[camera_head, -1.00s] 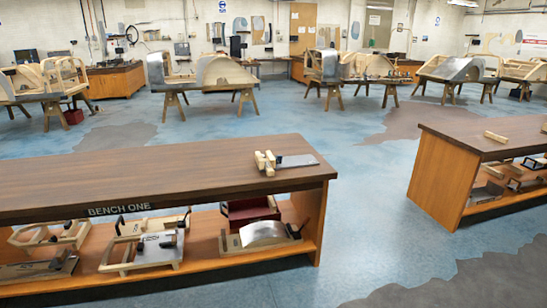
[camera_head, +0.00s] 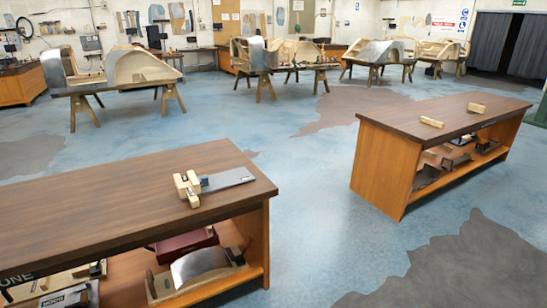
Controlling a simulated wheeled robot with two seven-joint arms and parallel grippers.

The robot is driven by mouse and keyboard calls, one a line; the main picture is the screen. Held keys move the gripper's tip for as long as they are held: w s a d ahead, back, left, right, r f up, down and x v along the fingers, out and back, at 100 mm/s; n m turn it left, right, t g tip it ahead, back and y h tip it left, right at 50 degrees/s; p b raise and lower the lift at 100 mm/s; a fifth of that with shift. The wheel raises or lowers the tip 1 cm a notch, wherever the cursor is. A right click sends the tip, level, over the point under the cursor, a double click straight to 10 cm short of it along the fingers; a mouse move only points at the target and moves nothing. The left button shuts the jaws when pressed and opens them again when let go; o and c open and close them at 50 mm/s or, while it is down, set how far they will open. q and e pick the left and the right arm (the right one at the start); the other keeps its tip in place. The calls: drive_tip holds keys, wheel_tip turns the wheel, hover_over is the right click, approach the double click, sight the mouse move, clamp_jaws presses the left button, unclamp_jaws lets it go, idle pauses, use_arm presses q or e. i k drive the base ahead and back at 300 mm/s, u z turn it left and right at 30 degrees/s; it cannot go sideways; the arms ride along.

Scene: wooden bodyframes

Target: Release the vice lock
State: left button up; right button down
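On the near-left bench (camera_head: 100,205) lies a pale wooden block piece (camera_head: 187,190) with a flat grey metal plate (camera_head: 228,179) extending to its right. It is near the bench's right end. I cannot tell whether this is the vice, and no lock or lever can be made out on it. Two small wooden blocks, one at the left (camera_head: 431,122) and one at the right (camera_head: 476,108), lie apart on the right bench (camera_head: 450,118). Neither of my grippers is in view.
The left bench's lower shelf holds a curved metal piece in a wooden frame (camera_head: 200,266) and a dark red box (camera_head: 187,244). Blue floor (camera_head: 300,215) lies open between the benches. Wooden bodyframes (camera_head: 146,68) on trestles stand farther back.

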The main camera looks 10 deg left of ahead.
sight(204, 179)
drive_tip(key=u, duration=0.1)
drive_tip(key=i, duration=1.5)
drive_tip(key=u, duration=1.5)
drive_tip(key=i, duration=0.6)
drive_tip(key=u, duration=0.7)
